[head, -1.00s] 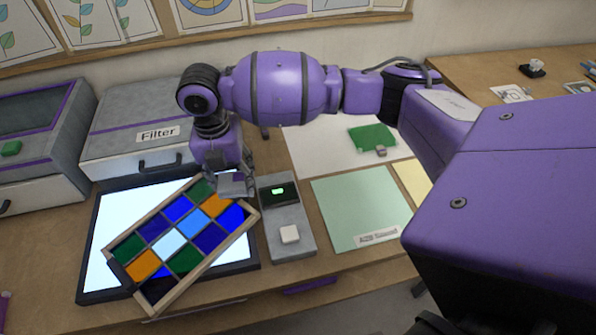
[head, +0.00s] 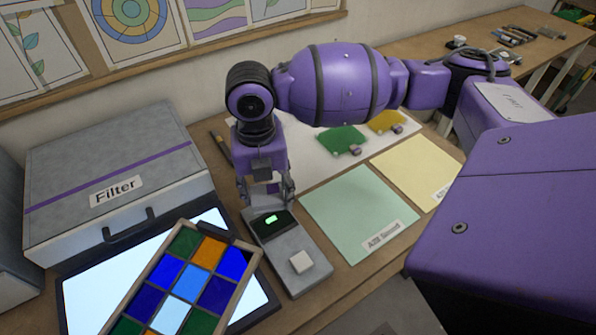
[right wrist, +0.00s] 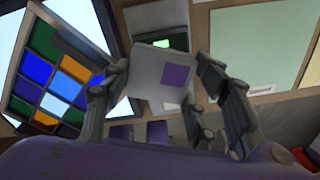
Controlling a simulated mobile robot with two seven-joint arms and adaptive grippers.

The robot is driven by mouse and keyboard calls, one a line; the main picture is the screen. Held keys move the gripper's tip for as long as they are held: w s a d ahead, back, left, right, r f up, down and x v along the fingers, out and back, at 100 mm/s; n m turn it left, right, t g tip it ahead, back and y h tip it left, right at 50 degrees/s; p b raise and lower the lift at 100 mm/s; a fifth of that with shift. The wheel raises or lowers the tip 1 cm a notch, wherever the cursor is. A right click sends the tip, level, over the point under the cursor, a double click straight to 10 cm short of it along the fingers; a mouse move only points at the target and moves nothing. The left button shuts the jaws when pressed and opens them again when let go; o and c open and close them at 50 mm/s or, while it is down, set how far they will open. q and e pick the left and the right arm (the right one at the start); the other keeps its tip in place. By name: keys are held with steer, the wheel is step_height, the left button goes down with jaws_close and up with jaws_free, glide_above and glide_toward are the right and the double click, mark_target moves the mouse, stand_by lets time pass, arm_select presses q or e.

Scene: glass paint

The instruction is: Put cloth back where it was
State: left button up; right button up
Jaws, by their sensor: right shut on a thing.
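My right gripper (head: 268,196) points down at the far end of the grey device with a small green display (head: 285,250). In the right wrist view its two fingers (right wrist: 160,95) are on either side of a light grey square piece with a purple patch (right wrist: 150,80), seemingly the cloth, and grip it. The piece covers part of the device beneath. My left gripper is not in view.
A framed panel of coloured glass squares (head: 180,285) lies tilted on a lit panel (head: 80,290) at left. The Filter box (head: 115,185) stands behind. Green (head: 360,208) and yellow (head: 425,165) sheets lie right. Green (head: 342,138) and yellow-orange (head: 388,121) pieces lie on a white sheet.

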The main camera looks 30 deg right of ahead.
steer(key=w+f, duration=0.3)
steer(key=w, duration=0.1)
steer(key=w+f+b, duration=0.1)
steer(key=w+f, duration=0.2)
steer(key=w, duration=0.2)
steer(key=w+f, duration=0.3)
steer(key=w, duration=0.1)
steer(key=shift+w, duration=0.2)
steer(key=shift+w+f, duration=0.15)
steer(key=shift+f, duration=0.15)
steer(key=shift+d+f, duration=0.1)
steer(key=shift+f, duration=1.55)
steer(key=shift+f, duration=0.15)
steer(key=o, duration=0.6)
steer(key=shift+f+b, duration=0.1)
steer(key=shift+b, duration=0.2)
steer(key=o, duration=0.5)
